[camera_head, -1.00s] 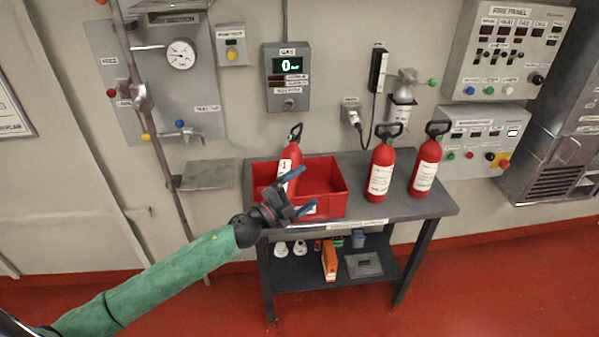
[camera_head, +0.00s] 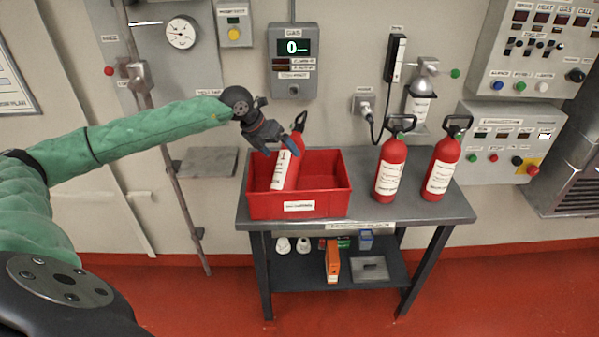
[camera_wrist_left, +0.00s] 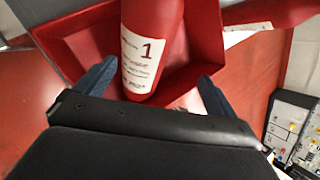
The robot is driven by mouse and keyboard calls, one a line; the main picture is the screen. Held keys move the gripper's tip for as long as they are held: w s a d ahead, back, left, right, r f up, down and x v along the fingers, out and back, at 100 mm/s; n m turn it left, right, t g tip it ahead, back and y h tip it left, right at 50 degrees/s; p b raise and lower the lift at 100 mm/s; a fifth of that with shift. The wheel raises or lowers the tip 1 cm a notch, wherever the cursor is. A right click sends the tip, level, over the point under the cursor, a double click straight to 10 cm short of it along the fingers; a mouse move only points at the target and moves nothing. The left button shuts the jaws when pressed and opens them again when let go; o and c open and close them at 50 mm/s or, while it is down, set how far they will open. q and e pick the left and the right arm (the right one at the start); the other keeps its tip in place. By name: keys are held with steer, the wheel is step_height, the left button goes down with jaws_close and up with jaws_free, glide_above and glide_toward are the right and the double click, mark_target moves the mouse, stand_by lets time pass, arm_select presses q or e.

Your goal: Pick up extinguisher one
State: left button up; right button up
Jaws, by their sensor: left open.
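Extinguisher one (camera_head: 287,168) is a red cylinder with a white label, leaning tilted in the red bin (camera_head: 338,197) on the table. Its black handle (camera_head: 300,121) points up at the back. The left wrist view shows its label (camera_wrist_left: 143,62) with a "1". My left gripper (camera_head: 276,143) is open at the upper part of the extinguisher. In the left wrist view its two blue fingers (camera_wrist_left: 154,88) are apart, one on each side of the cylinder, and do not visibly grip it. My right gripper is not in view.
Two more red extinguishers stand upright on the table (camera_head: 430,208), one nearer the bin (camera_head: 390,168) and one farther right (camera_head: 441,165). A gas display box (camera_head: 293,62) and a gauge panel (camera_head: 182,33) hang on the wall behind. A lower shelf (camera_head: 305,270) holds small items.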

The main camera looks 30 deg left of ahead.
mark_target(282, 160)
arm_select(q)
steer(key=shift+w+a+f+y+b, duration=0.2)
steer(key=shift+f+b, duration=0.1)
steer(key=shift+f, duration=0.1)
steer(key=shift+w+a+f+y+b, duration=0.15)
steer(key=shift+a+f+b, duration=0.1)
steer(key=shift+f, duration=0.15)
steer(key=shift+w+a+f+y+b, duration=0.1)
steer(key=shift+a+f+y+b, duration=0.1)
steer(key=shift+f+b, duration=0.15)
steer(key=shift+s+f, duration=0.1)
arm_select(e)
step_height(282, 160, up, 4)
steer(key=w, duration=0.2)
arm_select(q)
steer(key=shift+p+x, duration=0.65)
steer(key=shift+x, duration=0.65)
steer(key=p+x, duration=0.3)
steer(key=shift+d+f, duration=0.3)
steer(key=shift+d, duration=0.05)
steer(key=shift+w+d+f, duration=0.1)
steer(key=shift+w+f, duration=0.15)
steer(key=shift+f, duration=0.4)
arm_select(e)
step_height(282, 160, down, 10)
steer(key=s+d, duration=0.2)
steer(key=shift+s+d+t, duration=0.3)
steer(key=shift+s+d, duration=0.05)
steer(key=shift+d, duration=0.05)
